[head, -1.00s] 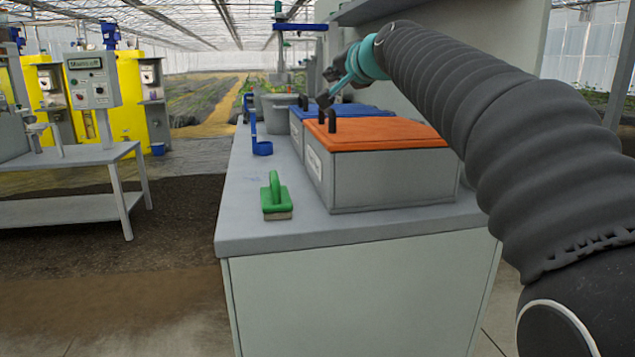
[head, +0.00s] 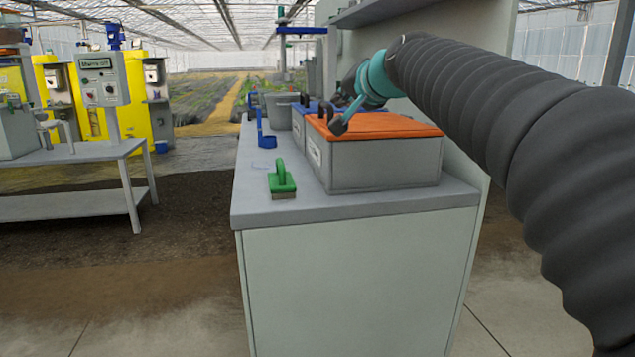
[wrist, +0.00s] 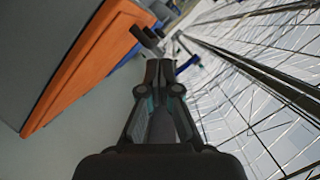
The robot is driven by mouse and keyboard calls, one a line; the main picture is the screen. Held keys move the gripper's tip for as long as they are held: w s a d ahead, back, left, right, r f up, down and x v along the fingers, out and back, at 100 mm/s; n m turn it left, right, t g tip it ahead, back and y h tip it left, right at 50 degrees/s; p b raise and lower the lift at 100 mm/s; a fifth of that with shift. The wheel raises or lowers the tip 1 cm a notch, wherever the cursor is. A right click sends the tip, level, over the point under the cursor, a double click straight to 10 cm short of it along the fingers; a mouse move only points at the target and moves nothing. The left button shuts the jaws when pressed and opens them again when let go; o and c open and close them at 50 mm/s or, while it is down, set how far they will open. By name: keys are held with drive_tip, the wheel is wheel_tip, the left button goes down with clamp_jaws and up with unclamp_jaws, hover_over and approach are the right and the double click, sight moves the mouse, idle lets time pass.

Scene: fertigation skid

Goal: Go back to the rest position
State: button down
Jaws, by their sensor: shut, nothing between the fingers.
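My gripper (wrist: 159,72) shows in the wrist view with its two fingers together and nothing between them. In the head view my arm reaches in from the right, and its end is in front of and above the grey bin with the orange lid (head: 385,127). The fingers are hard to make out there. The same orange lid (wrist: 85,65) shows tilted at the left of the wrist view, apart from the fingertips.
A shelf (head: 385,12) overhangs the bench. A grey table (head: 70,205) stands left, with open floor between.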

drive_tip(key=s+d+f+n+g+h+p, duration=0.1)
drive_tip(key=s+d+f+g, duration=0.1)
drive_tip(key=s+f, duration=0.9)
drive_tip(key=s+d+f+n+g+h+p, duration=0.1)
drive_tip(key=s+d+f, duration=0.4)
drive_tip(key=s+f, duration=0.6)
drive_tip(key=s+d+f+n+g+h+p, duration=0.1)
drive_tip(key=s+d+f+n+g+h, duration=0.1)
drive_tip(key=s+f, duration=0.9)
drive_tip(key=s+d+g+h, duration=0.1)
drive_tip(key=s+d+g, duration=0.1)
drive_tip(key=g, duration=0.1)
